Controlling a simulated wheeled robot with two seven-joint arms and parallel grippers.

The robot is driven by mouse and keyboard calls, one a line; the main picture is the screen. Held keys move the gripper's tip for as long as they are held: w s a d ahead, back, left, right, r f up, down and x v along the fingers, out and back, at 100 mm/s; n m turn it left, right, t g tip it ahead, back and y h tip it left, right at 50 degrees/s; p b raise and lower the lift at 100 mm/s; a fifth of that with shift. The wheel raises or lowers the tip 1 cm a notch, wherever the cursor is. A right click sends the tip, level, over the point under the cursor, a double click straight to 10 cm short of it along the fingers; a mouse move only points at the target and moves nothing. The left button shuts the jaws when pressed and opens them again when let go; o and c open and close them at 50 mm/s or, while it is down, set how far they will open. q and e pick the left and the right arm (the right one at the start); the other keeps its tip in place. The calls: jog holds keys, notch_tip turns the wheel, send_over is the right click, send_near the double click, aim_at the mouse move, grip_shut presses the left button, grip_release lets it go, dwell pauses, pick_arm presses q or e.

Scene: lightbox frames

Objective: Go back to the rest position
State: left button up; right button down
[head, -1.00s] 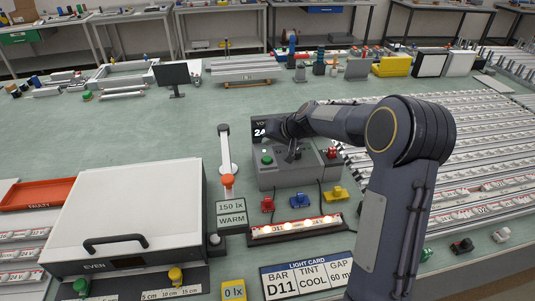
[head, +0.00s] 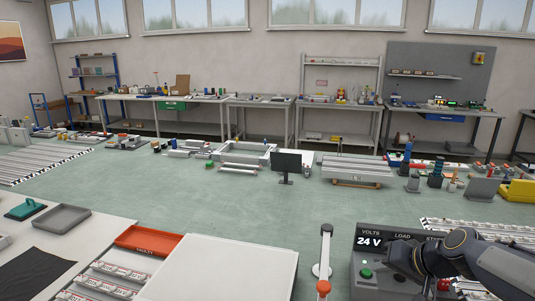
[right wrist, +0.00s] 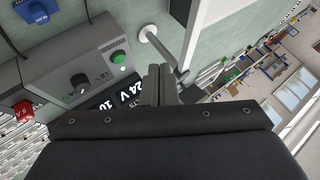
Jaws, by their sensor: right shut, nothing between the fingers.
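My right gripper (head: 396,258) shows at the lower right of the head view, with my dark arm coming in from the right edge. It is over the grey power box (head: 368,290), in front of its panel; whether it touches the box I cannot tell. In the right wrist view my right gripper (right wrist: 160,84) has its fingers together with nothing between them. The power box (right wrist: 60,62) lies left of the fingers there, with its green button, black knob and display reading 24 V. My left gripper is not in view.
A white post with an orange tip (head: 325,262) stands just left of the power box. A white lightbox lid (head: 225,272) and an orange tray (head: 148,240) lie further left. A small black monitor (head: 286,162) stands behind. The green bench between is clear.

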jog(key=s+a+f+n+g, duration=0.1)
jog(key=s+a+f, duration=0.1)
jog(key=s, duration=1.1)
jog(key=s+a+f+n+g, duration=0.1)
jog(key=s+a, duration=0.3)
jog(key=s, duration=0.9)
jog(key=shift+s+a+f+h, duration=0.15)
jog(key=shift+a+f+h, duration=0.15)
jog(key=shift+f, duration=0.4)
